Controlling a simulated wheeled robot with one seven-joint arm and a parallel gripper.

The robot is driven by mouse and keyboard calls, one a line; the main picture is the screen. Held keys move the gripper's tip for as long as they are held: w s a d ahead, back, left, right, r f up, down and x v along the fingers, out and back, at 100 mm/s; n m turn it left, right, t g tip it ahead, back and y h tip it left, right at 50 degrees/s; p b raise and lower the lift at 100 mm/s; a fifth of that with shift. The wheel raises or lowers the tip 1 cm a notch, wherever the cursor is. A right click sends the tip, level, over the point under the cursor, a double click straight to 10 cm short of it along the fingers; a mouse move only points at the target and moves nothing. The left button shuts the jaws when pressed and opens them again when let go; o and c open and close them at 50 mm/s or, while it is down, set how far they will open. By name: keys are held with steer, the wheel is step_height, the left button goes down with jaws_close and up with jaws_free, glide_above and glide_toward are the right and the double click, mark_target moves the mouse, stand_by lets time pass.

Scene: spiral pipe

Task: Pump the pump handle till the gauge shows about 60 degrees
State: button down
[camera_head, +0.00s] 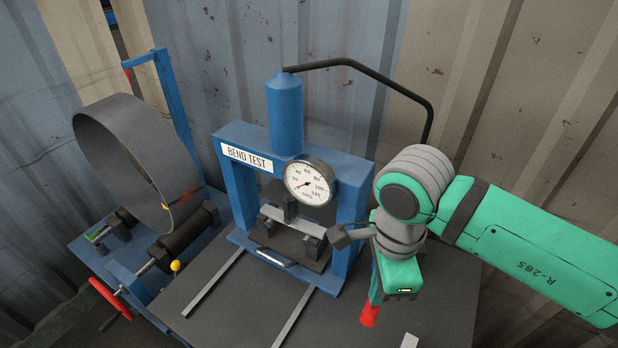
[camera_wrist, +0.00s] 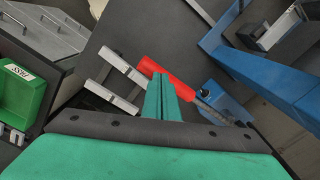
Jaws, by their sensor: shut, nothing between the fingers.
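The pump handle has a red grip (camera_head: 369,316), low and right of centre in the head view. In the wrist view the red grip (camera_wrist: 166,77) runs diagonally to a thin rod at a blue pump body (camera_wrist: 222,103). My gripper (camera_wrist: 160,82) is shut and empty, its green fingertips in front of part of the grip; contact cannot be told. In the head view my wrist hides much of the pump and the fingertips are not clear. The round white gauge (camera_head: 309,184) is on the blue press (camera_head: 349,200); its red needle points to the lower left, at the low end.
A black hose (camera_head: 370,72) arches from the press cylinder (camera_head: 285,110) down behind my arm. A large pipe ring (camera_head: 130,150) stands on rollers at left. In the wrist view, a green bin (camera_wrist: 28,90) and pale metal bars (camera_wrist: 120,75) lie to the left. A corrugated wall closes the back.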

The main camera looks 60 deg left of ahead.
step_height(320, 180, down, 8)
stand_by(0.6)
steer(key=shift+d+r, duration=0.1)
steer(key=shift+r, duration=0.05)
step_height(320, 180, up, 18)
steer(key=w+a, duration=0.1)
steer(key=w, duration=0.1)
steer(key=shift+a, duration=0.25)
stand_by(0.7)
steer(key=shift+f, duration=0.25)
